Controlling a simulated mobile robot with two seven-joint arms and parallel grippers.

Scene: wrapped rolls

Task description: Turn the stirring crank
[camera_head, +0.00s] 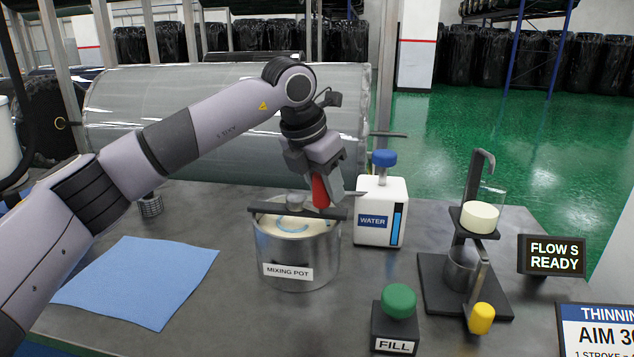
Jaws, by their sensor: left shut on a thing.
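The mixing pot (297,250) is a metal pot with a label, standing on the grey table. A dark bar (262,208) lies across its top with a grey hub (295,201) in the middle. The crank's red handle (320,190) stands up at the right side of the bar. My left gripper (322,185) comes down from above and is shut on the red handle, over the pot's right rim. A pale content with a blue swirl shows inside the pot, partly hidden by the bar. My right gripper is not in view.
A white water container (380,210) with a blue knob stands close right of the pot. A green FILL button (398,301) is in front. A stand with a cup (463,268) and yellow knob (481,318) is at right. A blue cloth (140,278) lies left.

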